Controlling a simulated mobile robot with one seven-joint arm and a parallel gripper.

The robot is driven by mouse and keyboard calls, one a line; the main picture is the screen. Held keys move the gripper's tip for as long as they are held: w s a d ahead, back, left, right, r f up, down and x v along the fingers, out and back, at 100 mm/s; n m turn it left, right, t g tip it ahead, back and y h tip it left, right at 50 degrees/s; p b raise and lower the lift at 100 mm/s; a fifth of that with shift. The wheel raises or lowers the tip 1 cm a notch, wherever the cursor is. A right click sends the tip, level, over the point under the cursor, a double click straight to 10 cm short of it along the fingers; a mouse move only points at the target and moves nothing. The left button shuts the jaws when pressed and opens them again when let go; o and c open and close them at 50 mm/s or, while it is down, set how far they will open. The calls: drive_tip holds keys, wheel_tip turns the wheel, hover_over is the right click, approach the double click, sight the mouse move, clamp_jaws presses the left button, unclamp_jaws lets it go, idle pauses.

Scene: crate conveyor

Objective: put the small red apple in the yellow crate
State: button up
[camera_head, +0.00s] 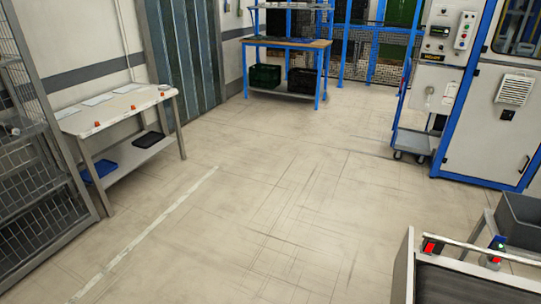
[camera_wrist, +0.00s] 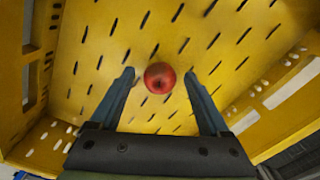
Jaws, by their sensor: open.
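In the wrist view, the small red apple (camera_wrist: 159,77) shows between and just beyond the tips of my gripper (camera_wrist: 159,73). The gripper's two dark fingers are spread apart, with a gap on each side of the apple. The yellow crate (camera_wrist: 275,110) fills most of that view, with its slotted floor behind the apple and its walls at the left and right. My gripper points down into the crate. I cannot tell whether the apple touches the crate floor. Neither the apple, the yellow crate nor my gripper shows in the head view.
In the head view, a conveyor (camera_head: 465,285) is at the lower right, near a grey bin (camera_head: 520,220). A white table (camera_head: 118,107) stands at the left beside a wire cage (camera_head: 35,150). A blue-framed workbench (camera_head: 290,43) is at the back. The middle floor is clear.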

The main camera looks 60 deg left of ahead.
wheel_tip(320, 180, up, 12)
drive_tip(key=p, duration=0.2)
drive_tip(key=shift+r, duration=0.15)
